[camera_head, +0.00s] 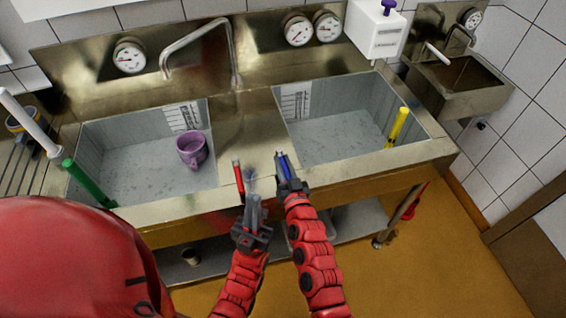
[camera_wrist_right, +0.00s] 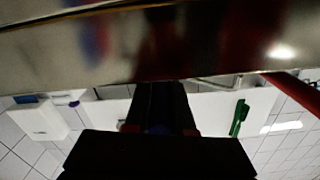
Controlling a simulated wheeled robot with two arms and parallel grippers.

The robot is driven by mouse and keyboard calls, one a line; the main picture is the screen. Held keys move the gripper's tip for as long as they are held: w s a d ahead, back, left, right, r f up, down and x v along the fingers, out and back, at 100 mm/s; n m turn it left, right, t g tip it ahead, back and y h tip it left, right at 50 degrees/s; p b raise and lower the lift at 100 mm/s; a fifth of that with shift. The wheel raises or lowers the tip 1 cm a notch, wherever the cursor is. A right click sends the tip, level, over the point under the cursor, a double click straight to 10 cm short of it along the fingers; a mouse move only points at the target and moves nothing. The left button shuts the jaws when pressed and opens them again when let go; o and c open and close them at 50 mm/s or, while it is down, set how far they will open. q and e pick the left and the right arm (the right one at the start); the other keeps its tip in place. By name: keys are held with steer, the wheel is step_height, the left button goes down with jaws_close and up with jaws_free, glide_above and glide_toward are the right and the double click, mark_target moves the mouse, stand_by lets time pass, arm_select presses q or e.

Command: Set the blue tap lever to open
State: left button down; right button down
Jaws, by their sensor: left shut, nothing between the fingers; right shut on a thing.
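The blue tap lever (camera_head: 285,166) is on the steel strip between the two basins, to the right of a similar red lever (camera_head: 238,178). My right gripper (camera_head: 284,160) is shut on the blue lever, and its fingers partly hide it. In the right wrist view my dark fingers (camera_wrist_right: 157,105) reach to the steel, with a little blue between them; the lever's angle cannot be read there. My left gripper (camera_head: 253,205) is shut and empty, just below the red lever, close beside my right forearm.
The left basin (camera_head: 125,170) holds a purple mug (camera_head: 192,149). A green handle (camera_head: 88,184) lies on its front left edge. The right basin (camera_head: 345,137) has a yellow handle (camera_head: 398,127) at its right side. A curved faucet (camera_head: 198,38) stands behind the left basin.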

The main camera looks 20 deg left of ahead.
stand_by(0.5)
steer(key=shift+f+b, duration=0.1)
steer(key=shift+b, duration=0.35)
steer(key=n+g+y+b, duration=0.1)
steer(key=b, duration=0.6)
steer(key=d+f+n+g+y+b, duration=0.1)
steer(key=y+b, duration=0.1)
steer(key=b, duration=0.6)
steer(key=shift+w, duration=0.4)
steer(key=n+g+y+b, duration=0.1)
steer(key=b, duration=0.4)
steer(key=n+g+y+b, duration=0.1)
steer(key=g+b, duration=0.1)
steer(key=b, duration=0.3)
steer(key=w+n+g+y+b, duration=0.1)
steer(key=n+g+b, duration=0.1)
steer(key=b, duration=0.3)
steer(key=shift+w+d+r+b, duration=0.1)
steer(key=shift+d+r+b, duration=0.2)
steer(key=shift+d+b, duration=0.1)
steer(key=shift+w+r+n+g+y+b, duration=0.1)
steer(key=shift+r+n+g+y+b, duration=0.15)
steer(key=shift+n+g+y+b, duration=0.55)
steer(key=shift+h+b, duration=0.3)
steer(key=c, duration=0.8)
jaws_free()
steer(key=shift+o, duration=0.2)
